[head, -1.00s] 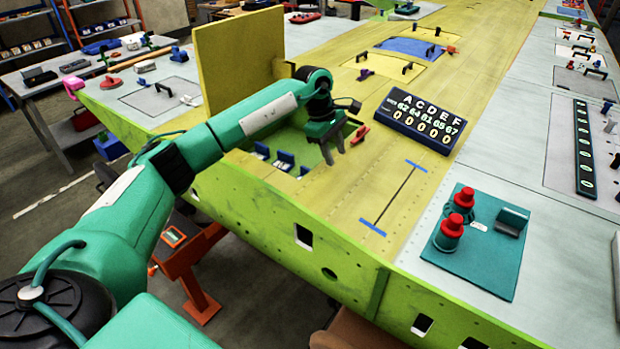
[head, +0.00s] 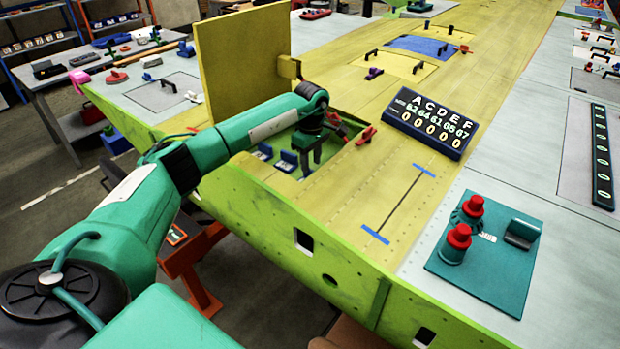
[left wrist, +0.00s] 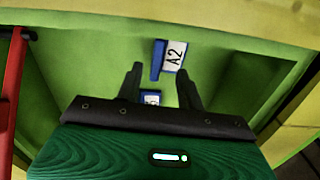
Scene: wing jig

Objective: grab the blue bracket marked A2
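The blue bracket marked A2 (left wrist: 174,57) shows in the left wrist view on the green floor of the open bay, its white label facing up. My left gripper (left wrist: 160,69) is open, one finger on each side of the bracket's near end; I see no contact. A second blue bracket (left wrist: 151,97), its label partly hidden, sits nearer the palm. In the head view my left gripper (head: 311,162) points down into the bay beside two blue brackets (head: 288,161) (head: 262,151); their marks are unreadable there. My right gripper is not in view.
The bay's green side wall and rim (head: 245,192) stand close to the gripper. A yellow panel (head: 240,65) stands upright behind it. A red clamp (head: 366,135) sits at the right rim. A red bar (left wrist: 14,90) runs along the left in the wrist view.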

